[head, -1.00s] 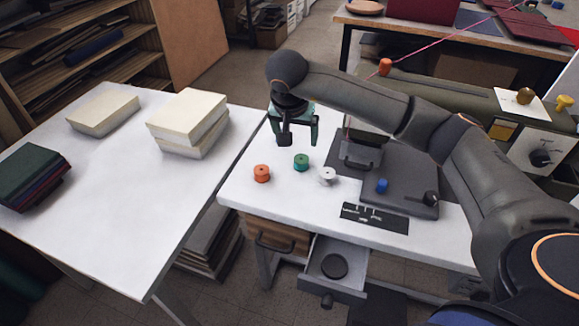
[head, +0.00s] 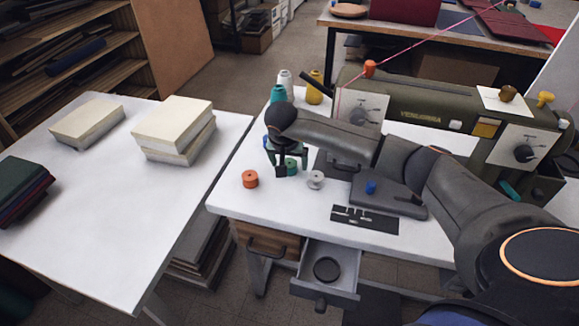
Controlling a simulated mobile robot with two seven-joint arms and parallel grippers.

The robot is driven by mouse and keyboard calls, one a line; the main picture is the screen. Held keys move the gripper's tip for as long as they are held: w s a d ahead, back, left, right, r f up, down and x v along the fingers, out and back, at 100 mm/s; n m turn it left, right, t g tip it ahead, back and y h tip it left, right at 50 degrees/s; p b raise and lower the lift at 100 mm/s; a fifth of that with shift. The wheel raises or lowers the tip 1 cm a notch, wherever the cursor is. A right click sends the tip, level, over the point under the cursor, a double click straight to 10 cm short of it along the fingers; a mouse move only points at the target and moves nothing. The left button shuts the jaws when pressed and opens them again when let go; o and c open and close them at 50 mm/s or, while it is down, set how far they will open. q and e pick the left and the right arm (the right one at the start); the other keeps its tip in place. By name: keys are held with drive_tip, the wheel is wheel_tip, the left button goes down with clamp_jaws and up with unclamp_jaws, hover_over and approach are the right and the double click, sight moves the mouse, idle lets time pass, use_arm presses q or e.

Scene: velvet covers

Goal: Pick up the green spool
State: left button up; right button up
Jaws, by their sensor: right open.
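The green spool (head: 292,166) stands on the white sewing table, partly hidden by my right gripper. My right gripper (head: 290,167) points down at it, open, with its dark fingers low around or just in front of the spool. I cannot tell whether they touch it. An orange spool (head: 250,179) stands to the left of the green one, and a grey-white spool (head: 316,180) stands close on its right. My left gripper is not in view.
The olive sewing machine (head: 420,112) stands behind my right arm. Tall teal (head: 278,94), white (head: 285,80) and yellow (head: 314,88) cones stand at the back. A blue spool (head: 371,187) is on the machine's bed. An open drawer (head: 345,285) juts out in front. Book stacks (head: 174,128) are on the left table.

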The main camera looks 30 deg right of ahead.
clamp_jaws()
idle(0.7)
drive_tip(key=shift+r, duration=0.15)
